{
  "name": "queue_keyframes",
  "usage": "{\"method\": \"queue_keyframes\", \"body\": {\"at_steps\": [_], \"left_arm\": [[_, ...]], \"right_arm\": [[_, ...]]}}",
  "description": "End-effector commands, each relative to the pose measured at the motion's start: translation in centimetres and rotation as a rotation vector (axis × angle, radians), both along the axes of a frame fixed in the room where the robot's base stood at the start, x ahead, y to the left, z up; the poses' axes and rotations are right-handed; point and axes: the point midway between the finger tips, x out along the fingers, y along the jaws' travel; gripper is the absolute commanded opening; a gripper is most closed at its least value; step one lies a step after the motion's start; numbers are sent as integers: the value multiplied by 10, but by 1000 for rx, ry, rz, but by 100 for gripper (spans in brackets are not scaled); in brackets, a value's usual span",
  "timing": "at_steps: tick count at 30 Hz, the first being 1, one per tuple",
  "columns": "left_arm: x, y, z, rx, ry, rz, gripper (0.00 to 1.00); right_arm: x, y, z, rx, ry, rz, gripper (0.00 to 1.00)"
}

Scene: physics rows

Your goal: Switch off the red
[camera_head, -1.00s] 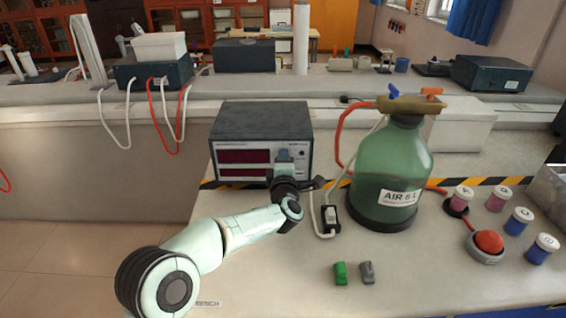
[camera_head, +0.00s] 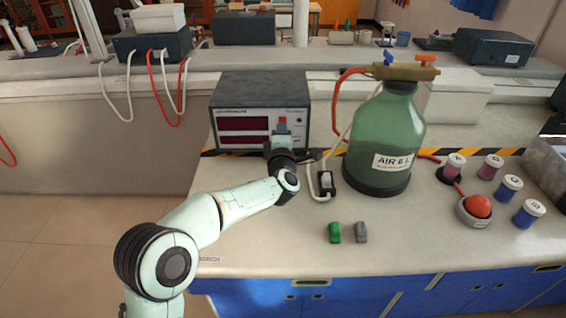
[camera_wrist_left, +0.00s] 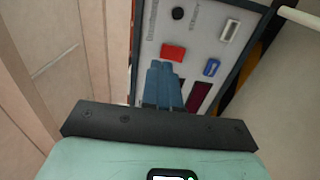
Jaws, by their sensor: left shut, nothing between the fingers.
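A red switch (camera_wrist_left: 173,52) sits on the front panel of the grey instrument box (camera_head: 262,88). In the head view the red switch (camera_head: 282,121) shows just above my left fingertips. My left gripper (camera_head: 281,132) is in front of the panel, to the right of the dark red displays (camera_head: 243,124). In the wrist view its blue-grey fingers (camera_wrist_left: 164,84) are shut and empty, with their tips at the lower edge of the red switch. I cannot tell whether they touch it or which way the switch is set. My right gripper is not in view.
A blue-framed socket or switch (camera_wrist_left: 211,67) and a black knob (camera_wrist_left: 177,13) are on the same panel. A green air bottle (camera_head: 385,140) and a small power switch (camera_head: 326,181) stand to the right. A red button (camera_head: 477,206) and several labelled jars are farther right.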

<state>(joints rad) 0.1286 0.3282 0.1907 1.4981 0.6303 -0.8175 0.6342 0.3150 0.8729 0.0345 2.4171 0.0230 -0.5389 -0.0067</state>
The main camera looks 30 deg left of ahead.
Motion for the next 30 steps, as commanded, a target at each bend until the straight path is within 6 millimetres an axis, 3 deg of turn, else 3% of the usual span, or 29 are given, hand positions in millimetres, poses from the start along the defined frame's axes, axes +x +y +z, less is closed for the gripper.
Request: {"method": "queue_keyframes", "body": {"at_steps": [9, 15, 30], "left_arm": [[-56, -35, 1, -2, 3, -3, 0], [-79, -49, 1, -3, 3, -3, 0], [-85, -53, 0, -3, 4, -2, 0]], "right_arm": [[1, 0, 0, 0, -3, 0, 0], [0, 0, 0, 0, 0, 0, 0], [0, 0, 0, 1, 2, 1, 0]]}}
